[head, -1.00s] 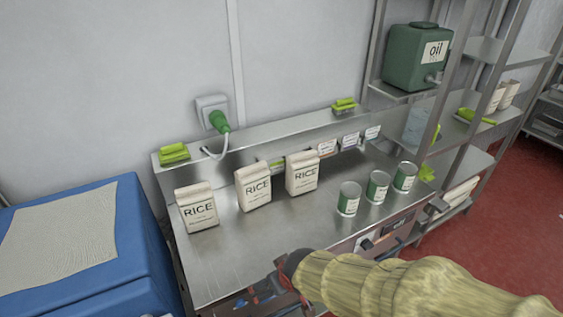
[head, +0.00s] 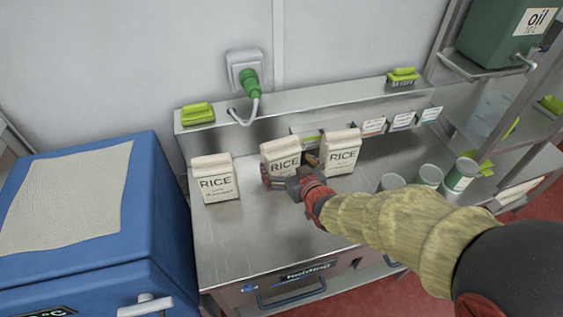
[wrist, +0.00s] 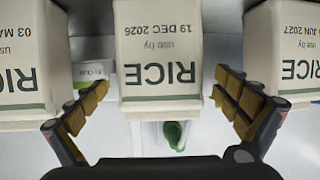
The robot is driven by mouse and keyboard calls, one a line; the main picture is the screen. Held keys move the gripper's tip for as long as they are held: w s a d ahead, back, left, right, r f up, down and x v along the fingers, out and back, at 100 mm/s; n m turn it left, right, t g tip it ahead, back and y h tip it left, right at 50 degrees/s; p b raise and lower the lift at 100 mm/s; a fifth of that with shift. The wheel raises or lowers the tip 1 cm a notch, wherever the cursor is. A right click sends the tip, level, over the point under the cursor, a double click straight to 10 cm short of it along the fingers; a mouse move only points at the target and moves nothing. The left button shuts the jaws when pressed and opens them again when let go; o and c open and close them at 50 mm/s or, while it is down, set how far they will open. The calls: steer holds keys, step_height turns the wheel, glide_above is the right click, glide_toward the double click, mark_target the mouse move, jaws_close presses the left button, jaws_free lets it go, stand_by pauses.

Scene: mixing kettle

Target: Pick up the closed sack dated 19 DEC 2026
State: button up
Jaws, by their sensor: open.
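The closed rice sack dated 19 DEC 2026 (wrist: 160,48) is upside down in the middle of the wrist view. It is the middle of three white sacks in the head view (head: 281,157), upright on the steel counter. My gripper (head: 292,178) is open at its front. In the wrist view my gripper's two fingers (wrist: 162,88) stand one on each side of the sack, with narrow gaps.
Sacks stand close on both sides: one dated JUN 2027 (wrist: 288,45) and one starting 03 MA (wrist: 28,50). Cans (head: 428,176) stand right on the counter (head: 240,235). A ledge with green brushes (head: 198,113) and a plugged cable runs behind. A blue cabinet (head: 150,200) is at left.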

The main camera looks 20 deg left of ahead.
steer(key=b+x, duration=0.1)
steer(key=x, duration=0.3)
steer(key=shift+w+a, duration=0.25)
steer(key=shift+w, duration=0.05)
steer(key=shift+r, duration=0.1)
steer(key=shift+c, duration=0.4)
steer(key=c, duration=1.7)
steer(key=shift+r, duration=0.15)
steer(key=shift+c, duration=0.3)
